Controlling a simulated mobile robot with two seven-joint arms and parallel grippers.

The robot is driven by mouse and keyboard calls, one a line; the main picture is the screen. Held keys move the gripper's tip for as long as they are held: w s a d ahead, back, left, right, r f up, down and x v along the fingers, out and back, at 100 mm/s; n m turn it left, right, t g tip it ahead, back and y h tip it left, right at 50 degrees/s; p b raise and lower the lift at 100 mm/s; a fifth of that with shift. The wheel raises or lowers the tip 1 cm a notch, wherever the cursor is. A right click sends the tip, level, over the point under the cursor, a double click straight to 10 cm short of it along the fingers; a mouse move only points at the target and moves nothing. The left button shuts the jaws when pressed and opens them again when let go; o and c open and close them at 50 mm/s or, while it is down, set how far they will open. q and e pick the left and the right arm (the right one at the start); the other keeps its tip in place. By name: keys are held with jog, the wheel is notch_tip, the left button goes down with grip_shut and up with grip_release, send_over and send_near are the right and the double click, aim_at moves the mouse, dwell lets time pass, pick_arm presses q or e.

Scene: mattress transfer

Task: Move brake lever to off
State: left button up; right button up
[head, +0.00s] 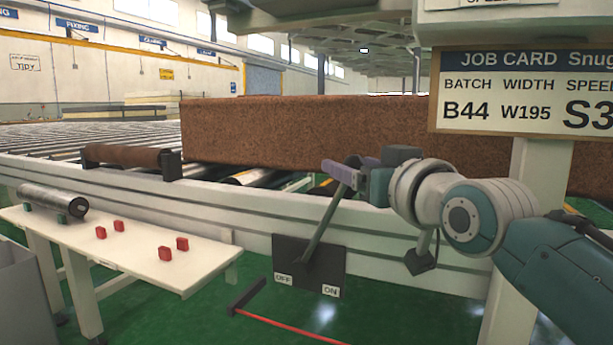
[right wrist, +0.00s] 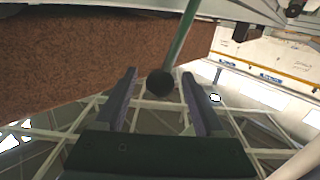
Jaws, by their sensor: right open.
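The brake lever (head: 324,220) rises from a dark plate (head: 335,262) on the conveyor's side rail. The plate has an OFF label at its lower left and an ON label at its lower right. The lever leans up and to the right, toward the ON side. My right gripper (head: 342,168) is open at the lever's upper end, which it partly hides. In the right wrist view the lever's dark round knob (right wrist: 161,83) sits between the two open fingers, apart from both. My left gripper is not in view.
A large brown mattress block (head: 300,133) lies on the roller conveyor behind the lever. A white table (head: 135,245) with red blocks (head: 165,253) and a metal roller (head: 52,200) stands at left. A job card sign (head: 525,92) hangs at upper right, above my right arm.

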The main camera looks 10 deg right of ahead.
jog(key=shift+w, duration=0.15)
jog(key=shift+c, duration=0.2)
grip_shut()
dwell(0.3)
dwell(0.9)
